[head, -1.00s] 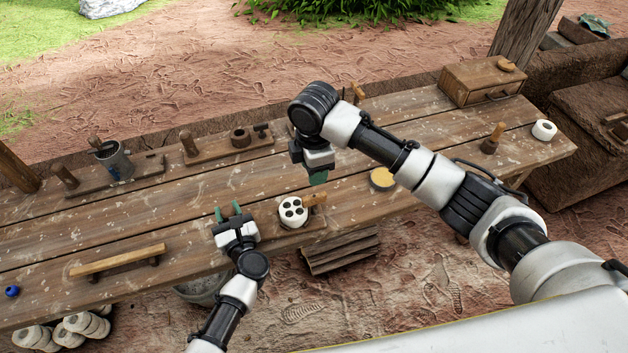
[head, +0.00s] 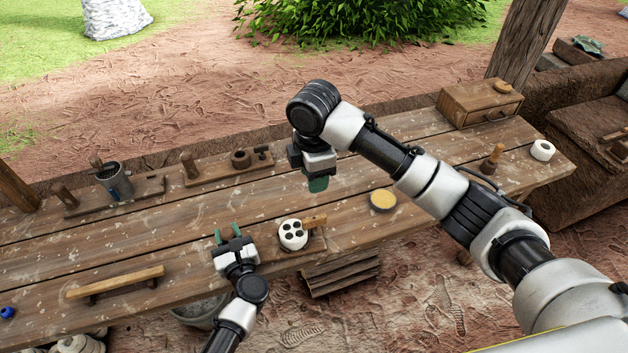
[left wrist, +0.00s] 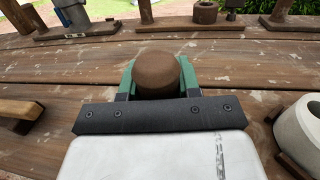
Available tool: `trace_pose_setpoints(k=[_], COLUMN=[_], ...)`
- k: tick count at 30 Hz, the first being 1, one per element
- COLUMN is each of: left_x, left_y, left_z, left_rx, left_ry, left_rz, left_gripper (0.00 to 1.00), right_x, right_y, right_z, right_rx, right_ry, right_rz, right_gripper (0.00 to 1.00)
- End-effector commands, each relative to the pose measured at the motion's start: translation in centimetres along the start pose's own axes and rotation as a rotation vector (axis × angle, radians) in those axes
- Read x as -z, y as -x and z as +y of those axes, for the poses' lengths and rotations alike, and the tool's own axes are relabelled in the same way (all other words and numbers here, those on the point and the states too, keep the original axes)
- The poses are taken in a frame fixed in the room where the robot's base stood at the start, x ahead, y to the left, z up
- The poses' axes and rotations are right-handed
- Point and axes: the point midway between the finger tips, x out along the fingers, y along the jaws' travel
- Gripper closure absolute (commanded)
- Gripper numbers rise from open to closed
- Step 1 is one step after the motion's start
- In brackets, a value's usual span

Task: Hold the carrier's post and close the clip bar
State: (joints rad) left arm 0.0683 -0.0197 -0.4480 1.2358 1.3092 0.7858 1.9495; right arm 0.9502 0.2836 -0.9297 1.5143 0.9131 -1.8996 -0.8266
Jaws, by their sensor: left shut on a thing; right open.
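My left gripper (head: 228,240) is low over the front of the bench, to the left of a white cylinder with dark holes in its top (head: 293,234). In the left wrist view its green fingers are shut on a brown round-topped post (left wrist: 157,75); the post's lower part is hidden. The white cylinder also shows at the right edge there (left wrist: 302,130). It stands on a small wooden board (head: 315,243), with a short wooden bar (head: 314,221) beside its right side. I cannot tell whether this bar is the clip bar. My right gripper (head: 317,184) is open and empty, above the bench behind the cylinder.
A long wooden bar on feet (head: 115,282) lies at the front left. Wooden stands with posts (head: 230,165) and a grey mug (head: 115,180) line the back. A yellow-topped round dish (head: 382,200) is right of the cylinder. A drawer box (head: 480,103) stands far right.

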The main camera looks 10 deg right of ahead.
Motion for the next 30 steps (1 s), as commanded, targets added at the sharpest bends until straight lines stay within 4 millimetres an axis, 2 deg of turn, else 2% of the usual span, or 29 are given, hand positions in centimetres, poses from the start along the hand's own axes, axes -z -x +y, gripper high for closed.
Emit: trace_pose_setpoints(k=[7, 8, 13, 23, 26, 30], left_x=[0.0, 0.0, 0.0, 0.1, 0.1, 0.1], left_y=[0.0, 0.0, 0.0, 0.3, 1.4, 4.1], left_z=[0.0, 0.0, 0.0, 0.0, 0.0, 0.0], left_rx=[0.0, 0.0, 0.0, 0.0, 0.001, 0.0], left_ry=[0.0, 0.0, 0.0, 0.0, 0.0, 0.001], left_rz=[0.0, 0.0, 0.0, 0.001, 0.002, 0.004], left_gripper=[0.97, 0.64, 0.38, 0.38, 0.38, 0.38], right_x=[0.0, 0.0, 0.0, 0.0, 0.0, 0.0], right_y=[0.3, 0.3, 0.3, 0.3, 0.3, 0.3], right_z=[0.0, 0.0, 0.0, 0.0, 0.0, 0.0], right_rx=[0.001, 0.001, 0.001, 0.001, 0.001, 0.001], right_ry=[0.0, 0.0, 0.0, 0.0, 0.0, 0.0], right_rz=[0.001, 0.001, 0.001, 0.001, 0.001, 0.001], right_gripper=[0.6, 0.6, 0.6, 0.6, 0.6, 0.6])
